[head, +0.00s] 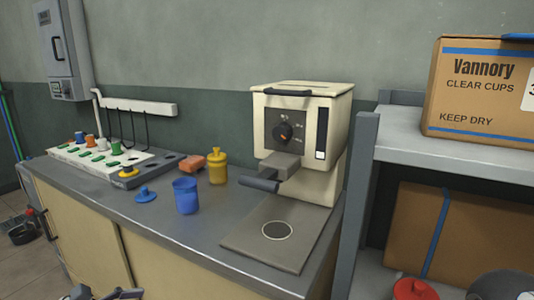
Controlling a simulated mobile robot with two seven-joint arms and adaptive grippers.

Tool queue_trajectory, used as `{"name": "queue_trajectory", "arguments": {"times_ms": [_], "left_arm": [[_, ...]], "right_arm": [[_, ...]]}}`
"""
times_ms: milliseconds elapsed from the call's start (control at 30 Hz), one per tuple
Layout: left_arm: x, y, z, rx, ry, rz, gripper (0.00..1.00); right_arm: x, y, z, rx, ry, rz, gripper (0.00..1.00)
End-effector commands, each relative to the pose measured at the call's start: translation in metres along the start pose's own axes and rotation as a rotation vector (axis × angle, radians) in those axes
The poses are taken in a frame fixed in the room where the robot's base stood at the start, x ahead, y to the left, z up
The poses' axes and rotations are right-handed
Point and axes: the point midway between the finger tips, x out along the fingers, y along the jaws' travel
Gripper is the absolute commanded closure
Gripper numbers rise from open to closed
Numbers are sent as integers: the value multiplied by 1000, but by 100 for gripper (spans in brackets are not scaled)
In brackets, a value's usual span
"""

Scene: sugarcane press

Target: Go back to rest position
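The sugarcane press (300,135) is a cream machine with a dial, a dark handle and a grey base plate (270,250) marked with a pale-rimmed circle. It stands on the grey counter (210,232). A yellow lidded container (217,168) stands behind the cup. Parts of my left gripper (105,294) just show at the bottom left edge, below the counter front and apart from everything; its fingers are mostly cut off. My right gripper is not recognisable in view.
A white tray (65,151) with several coloured pieces lies at the counter's left. A grey shelf (460,152) at right bears a cardboard box (480,90). A red object (413,289) is low at right.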

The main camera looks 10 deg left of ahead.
Motion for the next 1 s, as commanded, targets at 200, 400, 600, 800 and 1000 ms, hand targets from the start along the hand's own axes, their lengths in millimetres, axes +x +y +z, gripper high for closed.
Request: {"name": "queue_trajectory", "arguments": {"times_ms": [200,400,600,800,1000], "left_arm": [[-10,-166,-99,450,454,-564,26],[-105,-282,-173,1253,600,-1221,26],[-134,-328,-172,1707,359,-1443,26],[-135,-334,-171,1754,316,-1454,26],[-134,-334,-171,1752,318,-1453,26]], "right_arm": [[-12,0,-5,0,29,-1,100],[-25,-1,-13,0,69,-3,100],[-31,-1,-16,1,85,-4,100],[-30,-1,-15,1,83,-4,100],[-30,-1,-15,1,83,-4,100]]}}
